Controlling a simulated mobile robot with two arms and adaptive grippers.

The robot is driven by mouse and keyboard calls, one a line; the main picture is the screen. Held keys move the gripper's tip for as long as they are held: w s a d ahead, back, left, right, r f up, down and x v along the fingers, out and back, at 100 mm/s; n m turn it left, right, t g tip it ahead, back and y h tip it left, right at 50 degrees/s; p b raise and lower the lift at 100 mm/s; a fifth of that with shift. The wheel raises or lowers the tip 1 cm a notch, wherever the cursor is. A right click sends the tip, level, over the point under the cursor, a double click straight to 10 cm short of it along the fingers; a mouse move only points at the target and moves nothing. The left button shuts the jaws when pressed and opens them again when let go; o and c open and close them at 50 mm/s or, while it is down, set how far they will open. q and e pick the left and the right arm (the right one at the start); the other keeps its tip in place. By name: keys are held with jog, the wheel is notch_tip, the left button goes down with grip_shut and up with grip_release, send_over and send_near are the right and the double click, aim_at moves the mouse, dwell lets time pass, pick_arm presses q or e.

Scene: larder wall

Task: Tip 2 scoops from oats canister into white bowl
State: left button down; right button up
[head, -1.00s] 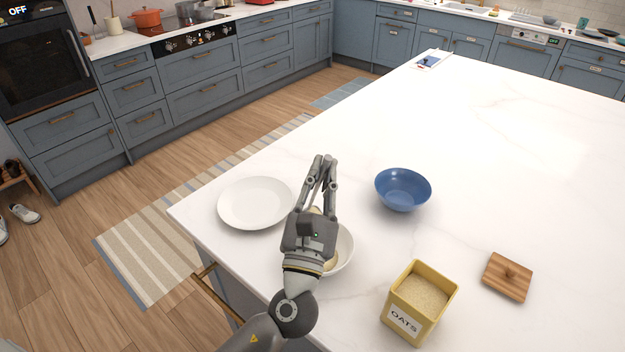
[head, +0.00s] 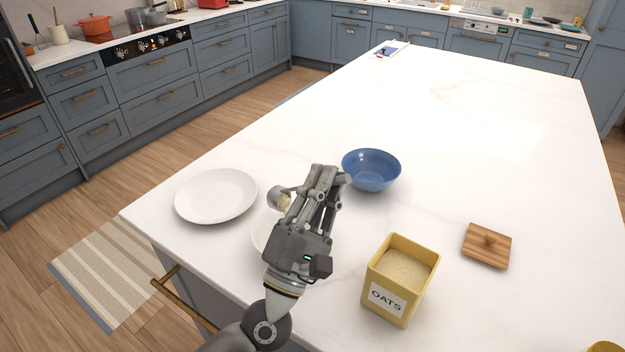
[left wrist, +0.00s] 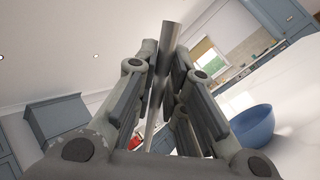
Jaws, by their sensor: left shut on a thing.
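The yellow oats canister (head: 385,311) stands open on the white counter, with pale oats (head: 404,268) visible inside. The white bowl (head: 259,236) is left of it, mostly hidden behind my left gripper. My left gripper (head: 328,176) is shut on a metal scoop, whose rounded head (head: 277,197) shows left of the fingers with something beige at it. The scoop's handle (left wrist: 164,80) rises between the fingers in the left wrist view. How full the scoop is cannot be told. My right gripper is not in view.
A white plate (head: 216,196) lies at left near the counter edge. A blue bowl (head: 371,171) stands just beyond my left gripper. A wooden lid (head: 487,246) lies right of the canister. A yellow object (head: 605,347) is cut off at bottom right. The far counter is mostly clear.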

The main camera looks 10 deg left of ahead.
pick_arm(q)
jog(key=s+d+f+m+g+h+b, duration=0.1)
jog(key=d+f+m+g+h+b, duration=0.2)
jog(key=m+h, duration=0.5)
jog(key=shift+s+d+f+m+g+b, duration=0.2)
jog(key=shift+f+m+g+b, duration=0.65)
jog(key=shift+m, duration=0.75)
jog(key=shift+f, duration=0.1)
